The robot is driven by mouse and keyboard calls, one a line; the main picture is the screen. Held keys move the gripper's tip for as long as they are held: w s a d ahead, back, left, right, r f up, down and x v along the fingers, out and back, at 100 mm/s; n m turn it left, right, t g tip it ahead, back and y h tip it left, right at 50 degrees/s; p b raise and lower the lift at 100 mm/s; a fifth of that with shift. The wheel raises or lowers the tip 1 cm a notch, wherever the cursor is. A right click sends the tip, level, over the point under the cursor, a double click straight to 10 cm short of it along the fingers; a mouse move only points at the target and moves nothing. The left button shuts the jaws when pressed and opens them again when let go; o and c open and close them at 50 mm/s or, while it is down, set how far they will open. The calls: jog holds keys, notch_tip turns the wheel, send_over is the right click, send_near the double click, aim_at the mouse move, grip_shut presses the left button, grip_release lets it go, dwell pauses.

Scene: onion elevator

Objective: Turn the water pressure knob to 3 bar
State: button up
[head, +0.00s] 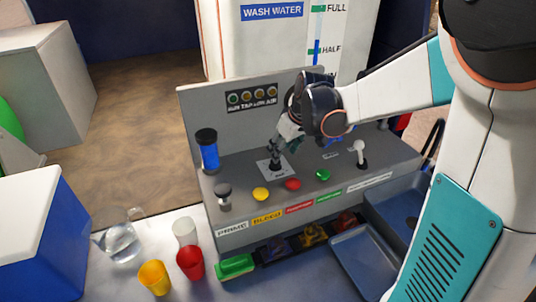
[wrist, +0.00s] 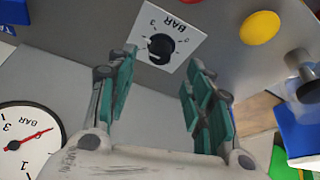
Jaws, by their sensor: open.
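The water pressure knob (wrist: 160,48) is a round black dial on a white plate (wrist: 181,39) marked BAR, with 3 and 0 on its scale. It shows between my fingertips in the wrist view; its exact setting is hard to read. My gripper (wrist: 164,60) is open, its two teal fingers on either side of the knob and apart from it. In the head view my gripper (head: 282,141) points down just above the plate (head: 264,170), hiding part of the knob. A white BAR gauge (wrist: 30,143) with a red needle shows at lower left of the wrist view.
Yellow (head: 261,194), red (head: 293,184) and green (head: 323,174) buttons line the panel's front. A white-topped lever (head: 361,150) stands right, a blue cylinder (head: 208,152) left. Cups (head: 155,277) and a clear jug (head: 119,240) stand on the table at lower left.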

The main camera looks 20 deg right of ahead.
jog(key=b+x, duration=0.1)
jog(key=x, duration=0.5)
jog(key=shift+w+f+b, duration=0.15)
jog(key=shift+f+b, duration=0.15)
jog(key=c, duration=1)
